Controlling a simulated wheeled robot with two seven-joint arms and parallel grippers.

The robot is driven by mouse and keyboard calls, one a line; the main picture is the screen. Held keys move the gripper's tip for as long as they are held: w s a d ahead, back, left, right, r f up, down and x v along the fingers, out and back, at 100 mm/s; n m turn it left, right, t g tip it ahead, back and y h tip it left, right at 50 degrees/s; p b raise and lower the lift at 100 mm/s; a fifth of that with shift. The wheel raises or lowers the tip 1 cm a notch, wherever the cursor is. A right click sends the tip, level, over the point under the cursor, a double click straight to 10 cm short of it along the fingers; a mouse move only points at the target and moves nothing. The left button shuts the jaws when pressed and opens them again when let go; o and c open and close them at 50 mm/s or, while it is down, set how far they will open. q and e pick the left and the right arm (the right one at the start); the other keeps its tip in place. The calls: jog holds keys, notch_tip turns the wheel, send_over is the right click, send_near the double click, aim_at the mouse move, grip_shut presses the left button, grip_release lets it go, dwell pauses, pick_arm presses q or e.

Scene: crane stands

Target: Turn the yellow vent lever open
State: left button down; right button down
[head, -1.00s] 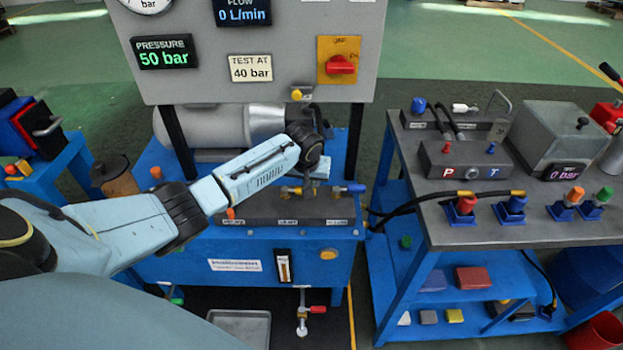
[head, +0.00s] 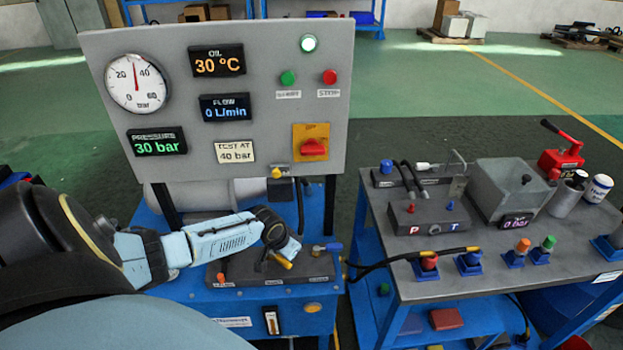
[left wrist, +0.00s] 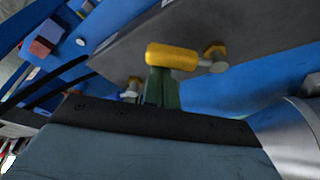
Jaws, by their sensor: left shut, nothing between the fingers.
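The yellow vent lever (head: 283,262) is on the dark valve block (head: 240,283) on top of the blue tank unit. It points slantwise toward the lower right in the head view. In the left wrist view, the yellow lever grip (left wrist: 172,57) lies just beyond the dark green piece in front of my gripper. My left gripper (head: 287,249) is shut and empty, right at the lever; its fingertips are mostly hidden in the head view, and I cannot tell whether they touch it. The pressure display (head: 158,142) reads 30 bar. My right gripper is not in view.
A blue-handled valve (head: 328,247) sits right of the lever, and an orange knob (head: 221,278) sits left. The grey gauge panel (head: 270,120) stands behind. A second bench (head: 400,270) with hoses and fittings stands to the right, across a narrow gap.

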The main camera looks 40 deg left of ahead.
pick_arm(q)
jog(key=shift+s+m, duration=0.45)
jog(key=shift+m, duration=0.05)
jog(key=shift+s+f+m+h, duration=0.1)
jog(key=shift+s+m+h, duration=0.2)
jog(key=shift+m, duration=0.2)
jog(key=shift+s+m, duration=0.2)
jog(key=shift+m, duration=0.2)
jog(key=shift+s+m+h, duration=0.4)
jog(key=shift+s+m, duration=0.1)
jog(key=shift+m, duration=0.4)
jog(key=shift+s, duration=0.65)
jog(key=shift+s+a+p, duration=0.2)
jog(key=shift+s+p, duration=0.15)
jog(key=shift+s, duration=0.05)
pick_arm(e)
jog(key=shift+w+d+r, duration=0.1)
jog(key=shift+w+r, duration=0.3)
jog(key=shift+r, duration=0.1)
pick_arm(q)
jog(key=shift+s+a, duration=0.15)
jog(key=shift+s, duration=0.1)
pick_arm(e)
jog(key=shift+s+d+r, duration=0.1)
